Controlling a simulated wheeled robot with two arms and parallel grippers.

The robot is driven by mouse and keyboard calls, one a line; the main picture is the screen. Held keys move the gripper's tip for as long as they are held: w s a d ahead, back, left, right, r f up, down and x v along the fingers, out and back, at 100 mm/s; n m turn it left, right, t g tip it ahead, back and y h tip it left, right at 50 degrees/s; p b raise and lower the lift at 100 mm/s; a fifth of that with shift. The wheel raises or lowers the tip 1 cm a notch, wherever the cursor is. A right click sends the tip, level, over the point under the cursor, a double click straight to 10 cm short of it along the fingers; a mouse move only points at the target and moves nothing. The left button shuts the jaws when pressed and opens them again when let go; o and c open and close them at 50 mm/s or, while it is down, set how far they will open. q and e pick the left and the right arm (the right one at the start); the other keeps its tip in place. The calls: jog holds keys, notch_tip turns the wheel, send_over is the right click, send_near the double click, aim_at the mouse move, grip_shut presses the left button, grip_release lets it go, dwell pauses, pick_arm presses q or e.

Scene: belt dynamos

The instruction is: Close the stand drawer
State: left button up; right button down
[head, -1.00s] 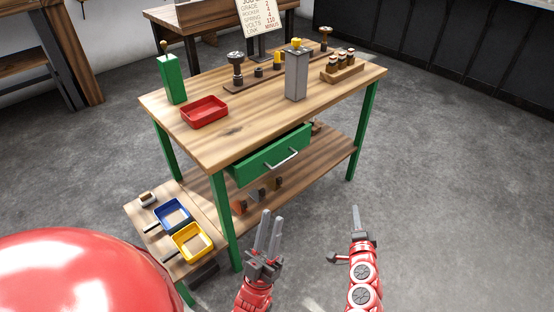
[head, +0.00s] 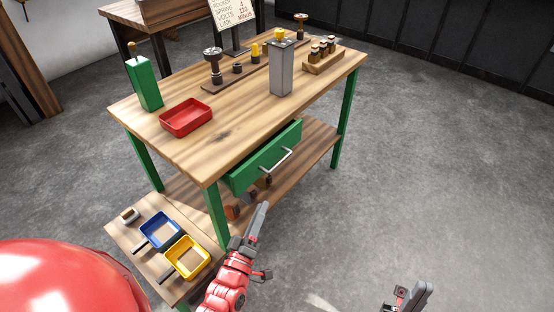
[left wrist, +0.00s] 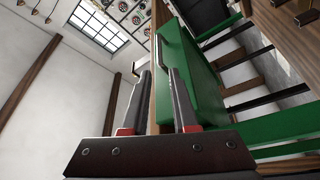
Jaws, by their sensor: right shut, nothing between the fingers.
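The green drawer (head: 250,165) of the wooden-topped stand (head: 230,125) stands partly pulled out below the tabletop, with a silver bar handle (head: 275,163) on its front. A long green panel (left wrist: 190,80), seemingly the drawer, fills the middle of the left wrist view behind a fingertip. My left gripper (head: 262,208) is in front of the stand, lower in the picture than the drawer front and apart from the handle. Its two fingers (left wrist: 160,75) are spread with nothing between them. My right gripper (head: 425,288) is shut and empty, away from the stand at the lower right.
On the tabletop are a red tray (head: 187,117), a grey block (head: 282,68), a green container (head: 145,84) and a rack of small bottles (head: 323,55). A low side shelf holds blue (head: 160,230) and yellow (head: 186,258) trays. The floor to the right is clear.

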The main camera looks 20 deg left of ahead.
aim_at(281, 161)
pick_arm(q)
jog(key=b+x, duration=0.2)
jog(key=x, duration=1.4)
jog(key=shift+w+r+b, duration=0.15)
jog(key=shift+w+b, duration=0.15)
grip_shut()
dwell(0.6)
